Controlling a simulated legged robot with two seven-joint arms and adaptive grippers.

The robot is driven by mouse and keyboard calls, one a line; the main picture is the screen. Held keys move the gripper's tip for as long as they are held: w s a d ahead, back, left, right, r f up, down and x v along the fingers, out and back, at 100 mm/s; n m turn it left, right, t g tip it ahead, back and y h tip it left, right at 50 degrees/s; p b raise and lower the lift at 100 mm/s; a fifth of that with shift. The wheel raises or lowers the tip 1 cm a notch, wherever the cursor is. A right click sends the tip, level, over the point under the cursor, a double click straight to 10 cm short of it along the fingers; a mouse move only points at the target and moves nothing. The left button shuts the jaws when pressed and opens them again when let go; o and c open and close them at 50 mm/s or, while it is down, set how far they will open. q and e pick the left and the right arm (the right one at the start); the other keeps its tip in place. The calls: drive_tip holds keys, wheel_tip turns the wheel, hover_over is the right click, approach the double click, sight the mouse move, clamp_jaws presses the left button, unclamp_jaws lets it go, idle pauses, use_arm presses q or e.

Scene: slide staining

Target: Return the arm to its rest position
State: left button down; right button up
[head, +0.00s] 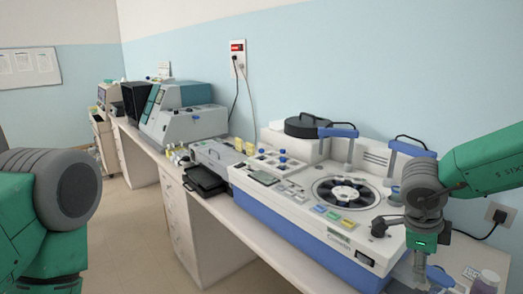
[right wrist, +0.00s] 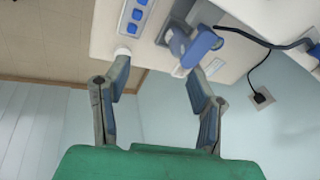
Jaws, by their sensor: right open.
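My right arm (head: 485,165) comes in from the right side of the head view, green with a grey joint. Its gripper (head: 421,278) points down at the front right of the staining machine (head: 290,225), and its lower end is partly cut off by the picture's edge. In the right wrist view the right gripper (right wrist: 159,64) has its two fingers spread apart with nothing held between them. My left arm (head: 45,215) shows only as a green and grey part at the left edge. The left gripper is out of the picture.
The machine has a round rotor (head: 345,192), blue handles (head: 338,133) and a black lid (head: 307,126). A grey analyzer (head: 188,122) stands farther back. The floor (head: 128,215) at left is clear.

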drive_tip(key=s+a+f+n+t, duration=0.1)
drive_tip(key=s+f+n+t, duration=0.1)
drive_tip(key=s+f+n, duration=0.65)
drive_tip(key=s+f+n+t, duration=0.1)
drive_tip(key=s+f+n, duration=0.2)
drive_tip(key=f+n, duration=0.55)
drive_tip(key=s+a+f+n+g+y+b, duration=0.15)
drive_tip(key=s+f+n, duration=0.3)
drive_tip(key=s, duration=0.65)
drive_tip(key=s+a+f+n+g+y, duration=0.25)
drive_tip(key=s+f+n, duration=0.2)
drive_tip(key=s, duration=0.55)
wheel_tip(320, 180, down, 17)
drive_tip(key=w+a+b, duration=0.1)
drive_tip(key=w+b, duration=0.1)
drive_tip(key=b, duration=1.5)
drive_tip(key=shift+w+f+b, duration=0.15)
drive_tip(key=shift+w+b, duration=0.15)
drive_tip(key=shift+w, duration=0.1)
